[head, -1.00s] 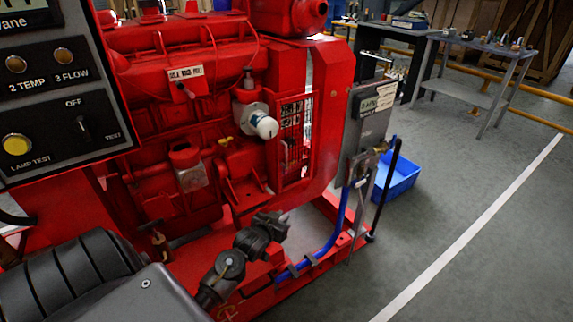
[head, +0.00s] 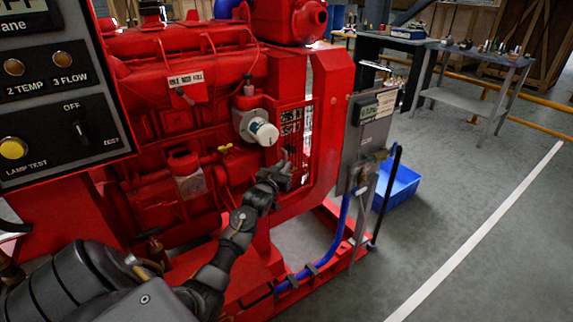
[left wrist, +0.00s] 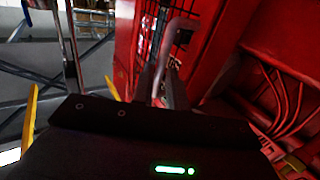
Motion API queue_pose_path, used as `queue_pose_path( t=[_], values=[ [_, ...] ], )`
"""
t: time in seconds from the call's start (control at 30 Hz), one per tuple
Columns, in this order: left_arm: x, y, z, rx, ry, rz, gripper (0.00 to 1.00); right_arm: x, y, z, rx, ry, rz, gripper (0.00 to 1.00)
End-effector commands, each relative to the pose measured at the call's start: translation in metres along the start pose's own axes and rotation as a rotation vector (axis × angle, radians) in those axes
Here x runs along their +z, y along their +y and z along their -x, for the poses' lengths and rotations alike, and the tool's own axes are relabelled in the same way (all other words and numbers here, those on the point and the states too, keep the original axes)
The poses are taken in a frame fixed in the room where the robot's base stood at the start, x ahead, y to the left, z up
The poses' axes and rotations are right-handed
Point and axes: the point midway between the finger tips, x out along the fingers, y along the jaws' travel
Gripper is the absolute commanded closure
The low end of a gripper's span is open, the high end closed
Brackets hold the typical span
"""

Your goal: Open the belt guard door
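The belt guard door is a red framed mesh panel (head: 291,125) on the right side of the red engine; it looks closed. In the left wrist view its dark mesh (left wrist: 187,22) shows with a grey bar handle (left wrist: 180,32) in front. My left gripper (head: 284,173) is at the lower part of the door. In the left wrist view its two dark fingers (left wrist: 163,88) stand apart, with the handle's lower end appearing between them. Whether they touch it is unclear. The handle is too small to make out in the head view. My right gripper is not in view.
A grey control box (head: 368,140) on a post stands right of the guard, with a blue hose (head: 338,240) below. A blue crate (head: 400,186) sits on the floor behind. A black instrument panel (head: 62,95) fills the upper left. Floor at right is clear.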

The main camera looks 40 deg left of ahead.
Motion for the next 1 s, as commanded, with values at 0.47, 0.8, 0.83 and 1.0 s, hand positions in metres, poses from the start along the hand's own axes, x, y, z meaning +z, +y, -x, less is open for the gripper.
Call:
queue_pose_path(
  t=[0.47, 0.8, 0.83, 1.0],
  values=[
    [0.000, 0.000, -0.029, 0.000, -0.001, 0.000, 0.85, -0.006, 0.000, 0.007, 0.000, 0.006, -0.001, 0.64],
    [0.000, 0.000, -0.029, 0.000, -0.001, 0.000, 1.00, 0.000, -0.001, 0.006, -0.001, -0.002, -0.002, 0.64],
    [0.000, 0.000, -0.029, 0.000, -0.001, 0.000, 1.00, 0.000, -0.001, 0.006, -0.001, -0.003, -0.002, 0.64],
    [0.000, 0.000, -0.029, -0.001, -0.001, 0.000, 1.00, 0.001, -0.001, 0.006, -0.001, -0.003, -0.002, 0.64]
  ],
)
